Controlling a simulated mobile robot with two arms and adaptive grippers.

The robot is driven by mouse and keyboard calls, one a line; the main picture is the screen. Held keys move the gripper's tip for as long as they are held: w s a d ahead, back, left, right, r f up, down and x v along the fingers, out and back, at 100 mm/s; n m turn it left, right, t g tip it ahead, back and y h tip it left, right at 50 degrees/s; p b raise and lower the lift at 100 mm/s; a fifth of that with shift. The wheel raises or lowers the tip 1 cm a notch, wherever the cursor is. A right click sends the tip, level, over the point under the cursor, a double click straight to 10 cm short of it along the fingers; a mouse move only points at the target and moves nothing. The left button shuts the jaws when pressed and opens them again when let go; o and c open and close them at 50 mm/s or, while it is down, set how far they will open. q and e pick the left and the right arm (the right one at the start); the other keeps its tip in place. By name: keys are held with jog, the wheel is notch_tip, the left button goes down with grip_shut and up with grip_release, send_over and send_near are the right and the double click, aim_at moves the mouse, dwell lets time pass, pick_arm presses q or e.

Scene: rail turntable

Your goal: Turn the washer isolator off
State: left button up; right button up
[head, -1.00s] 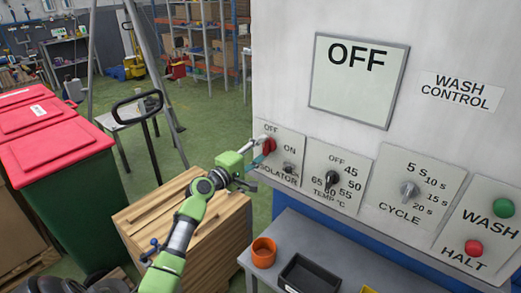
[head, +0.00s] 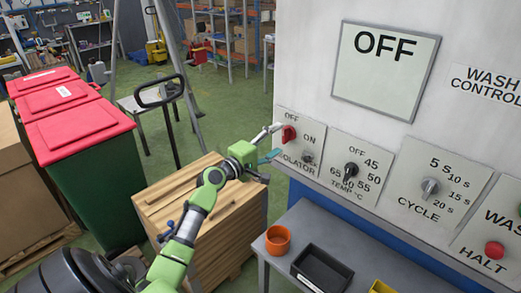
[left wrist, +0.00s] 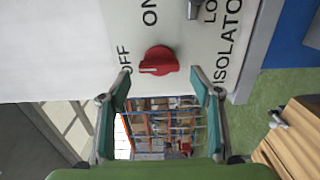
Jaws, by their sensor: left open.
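The red isolator knob (head: 289,134) is on a light plate (head: 311,160) marked OFF above and ON to the right, at the left end of the white machine front. The knob stands upright, its pointer toward OFF. In the left wrist view the knob (left wrist: 158,61) shows a pale mark facing the OFF lettering. My left gripper (head: 275,142) is open and empty, just left of the knob and apart from it. Its two fingers (left wrist: 160,86) lie either side of the knob's line in the wrist view. A large display (head: 384,80) reads OFF. My right gripper is not in view.
Right of the isolator are a temperature knob (head: 351,171), a cycle knob (head: 431,186) and a red halt button (head: 494,249). Below stands a grey table (head: 318,227) with an orange pot (head: 278,240) and black tray (head: 321,268). Stacked wood (head: 205,215) lies under my left arm.

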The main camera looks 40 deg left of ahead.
pick_arm(q)
jog(key=s, duration=0.9)
jog(key=shift+s+a, duration=0.4)
jog(key=shift+a, duration=0.05)
notch_tip(320, 180, down, 24)
jog(key=s+d+r+m+g+y+b, duration=0.1)
jog(key=s+m+g, duration=0.1)
jog(key=g, duration=0.3)
jog(key=s+d+f+m+g+b, duration=0.15)
jog(key=s+f, duration=0.25)
jog(key=f, duration=0.4)
jog(key=s+d+f+m+g, duration=0.1)
jog(key=s+d+f, duration=0.2)
jog(key=f, duration=0.5)
jog(key=s+d+f+m+g, duration=0.2)
jog(key=s+f, duration=0.2)
jog(key=f, duration=0.4)
jog(key=s+d+f+m+g, duration=0.2)
jog(key=s+d+f+m, duration=0.2)
jog(key=s+f, duration=0.3)
jog(key=s+d+f+m+g+b, duration=0.1)
jog(key=s+d+f+m+g, duration=0.2)
jog(key=s, duration=1.3)
jog(key=s+d+f+m+g+b, duration=0.1)
jog(key=s+d+f+m, duration=0.5)
jog(key=s+f, duration=0.6)
jog(key=shift+s+d+f+g, duration=0.2)
jog(key=shift+f+g, duration=0.1)
jog(key=shift+g, duration=0.45)
